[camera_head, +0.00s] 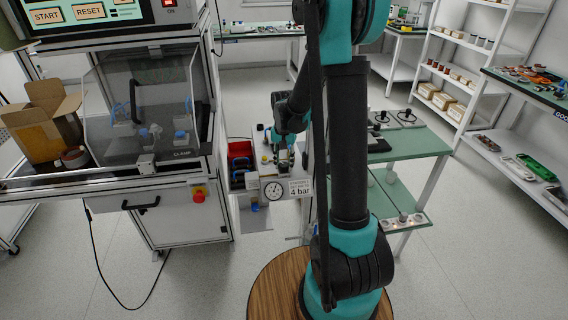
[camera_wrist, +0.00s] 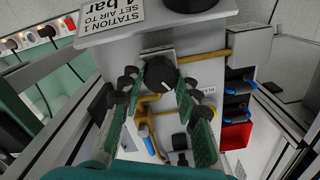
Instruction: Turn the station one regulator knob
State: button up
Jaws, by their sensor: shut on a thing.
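The station one regulator knob (camera_wrist: 160,74) is black and round with a pale pointer mark. It sits near the top middle of the wrist view, on yellow fittings. My gripper (camera_wrist: 157,88) has its green-padded fingers on both sides of the knob, shut on it. In the head view the sign (camera_head: 300,188) stands beside the round white gauge (camera_head: 273,190). The gauge's needle is too small to read surely. The knob is hard to make out in that view.
A red bin (camera_head: 240,151) stands left of my gripper, and blue-handled parts (camera_wrist: 240,87) are right of the knob in the wrist view. The enclosed test machine (camera_head: 150,110) is at the left. A green-topped bench (camera_head: 415,145) is at the right.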

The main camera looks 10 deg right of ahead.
aim_at(284, 164)
jog(key=n, duration=0.5)
jog(key=shift+n, duration=2.1)
jog(key=o, duration=1.2)
jog(key=shift+c, duration=0.2)
jog(key=shift+r, duration=0.1)
notch_tip(284, 164, up, 12)
jog(key=shift+s, duration=0.1)
